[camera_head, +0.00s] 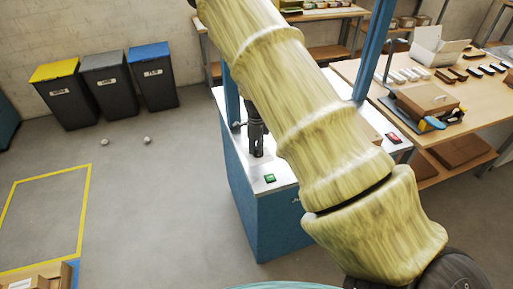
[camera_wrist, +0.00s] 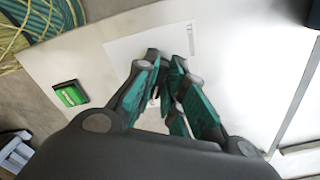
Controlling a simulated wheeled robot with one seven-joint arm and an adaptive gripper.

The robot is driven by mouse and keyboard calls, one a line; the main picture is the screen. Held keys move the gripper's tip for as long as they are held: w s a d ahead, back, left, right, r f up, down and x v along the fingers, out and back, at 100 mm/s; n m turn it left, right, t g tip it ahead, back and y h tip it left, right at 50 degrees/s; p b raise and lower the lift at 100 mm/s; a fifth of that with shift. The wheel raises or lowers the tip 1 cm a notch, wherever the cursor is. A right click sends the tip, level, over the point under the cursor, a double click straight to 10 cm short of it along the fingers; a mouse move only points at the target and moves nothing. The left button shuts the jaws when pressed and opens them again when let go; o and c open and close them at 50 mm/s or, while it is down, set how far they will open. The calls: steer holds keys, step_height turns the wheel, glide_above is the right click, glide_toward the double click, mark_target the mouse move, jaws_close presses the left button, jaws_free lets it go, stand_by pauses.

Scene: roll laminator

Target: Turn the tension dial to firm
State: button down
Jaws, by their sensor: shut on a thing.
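The laminator is a blue cabinet (camera_head: 265,222) with a white top and blue posts, in the middle of the head view. My gripper (camera_head: 257,148) points down onto the left part of its top. In the wrist view my gripper (camera_wrist: 168,64) has its dark and green fingers drawn together over a pale square plate (camera_wrist: 122,48) with small marks along one edge. The fingers are shut on the tension dial, which they almost wholly hide. I cannot read the dial's setting.
A green switch (camera_head: 270,178) sits on the top near the gripper, also in the wrist view (camera_wrist: 71,94). A red switch (camera_head: 393,138) is at the top's right. A workbench (camera_head: 360,75) with boxes stands right. Bins (camera_head: 110,90) stand left; the floor between is mostly clear.

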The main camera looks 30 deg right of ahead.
steer(key=c, duration=1.5)
jaws_free()
steer(key=shift+r, duration=0.1)
step_height(320, 180, up, 12)
